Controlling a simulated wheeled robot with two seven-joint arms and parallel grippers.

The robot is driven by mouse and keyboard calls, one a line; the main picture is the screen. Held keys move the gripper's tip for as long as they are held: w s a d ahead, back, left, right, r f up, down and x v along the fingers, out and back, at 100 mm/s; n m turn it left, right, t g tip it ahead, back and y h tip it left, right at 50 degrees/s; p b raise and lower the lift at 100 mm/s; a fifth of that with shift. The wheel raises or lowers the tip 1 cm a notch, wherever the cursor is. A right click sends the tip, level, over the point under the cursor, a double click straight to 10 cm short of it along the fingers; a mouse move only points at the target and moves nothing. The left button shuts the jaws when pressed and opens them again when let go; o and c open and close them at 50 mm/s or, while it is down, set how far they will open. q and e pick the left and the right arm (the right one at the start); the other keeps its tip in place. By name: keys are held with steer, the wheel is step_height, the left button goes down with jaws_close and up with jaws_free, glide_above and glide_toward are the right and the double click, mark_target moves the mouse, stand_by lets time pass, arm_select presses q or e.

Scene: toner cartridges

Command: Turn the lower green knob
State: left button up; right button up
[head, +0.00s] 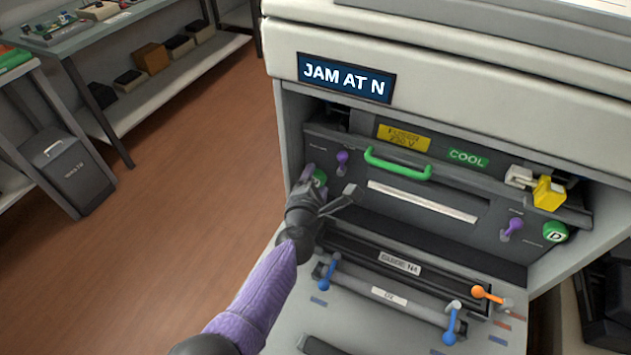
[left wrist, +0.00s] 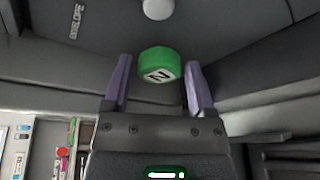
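A green knob (head: 319,178) with a white marked face is at the left end of the fuser panel, partly hidden by my left gripper (head: 330,188). In the left wrist view the green knob (left wrist: 158,62) shows a black mark on white and lies between the two purple fingers of the left gripper (left wrist: 158,85). The fingers are apart, with a small gap on each side of the knob. A second green knob (head: 555,233) is at the panel's right end. I cannot tell which knob is called lower. My right gripper is not in view.
Around the left gripper are a purple lever (head: 342,159), a green handle (head: 398,163) and a lower roller unit with blue levers (head: 328,272). A yellow part (head: 548,193) and an orange lever (head: 487,294) are at right. The printer's side wall (head: 281,140) is close on the left.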

arm_select(q)
steer(key=p+v, duration=0.4)
steer(key=v, duration=0.4)
steer(key=shift+s+a+r+p, duration=0.1)
steer(key=shift+s+r+p, duration=0.05)
steer(key=shift+s+p, duration=0.25)
steer(key=shift+s+a, duration=0.1)
steer(key=shift+s, duration=0.45)
